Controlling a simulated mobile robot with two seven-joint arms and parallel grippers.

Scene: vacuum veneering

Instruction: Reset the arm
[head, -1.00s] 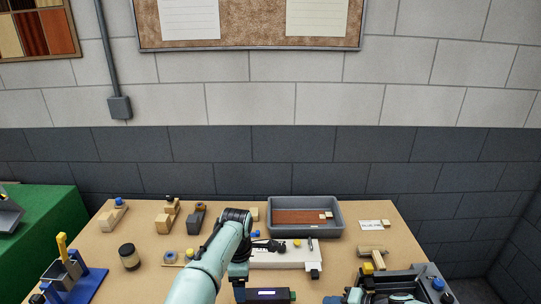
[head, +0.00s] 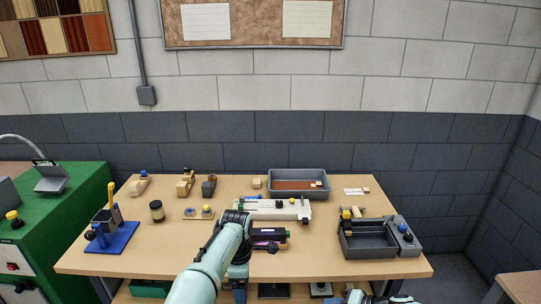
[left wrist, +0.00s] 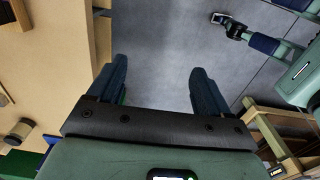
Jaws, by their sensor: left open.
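My left arm (head: 215,262) comes in from the bottom of the head view. It bends at a dark joint over the front of the table and points back down. My left gripper (left wrist: 160,78) is open in the left wrist view, with nothing between its fingers. It hangs over the grey floor, just off the table edge. My right arm (left wrist: 300,78) shows at the right of the left wrist view; the small end of it (left wrist: 230,25) does not show its jaw state. Only a bit of it shows at the bottom of the head view.
The wooden table (head: 130,262) holds a white board (head: 275,208), a grey tray (head: 325,192), a dark open box (head: 370,242), a blue-based clamp (head: 112,238), a jar (head: 157,211) and several small tools. A green bench (head: 60,215) stands left. The table's front left is clear.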

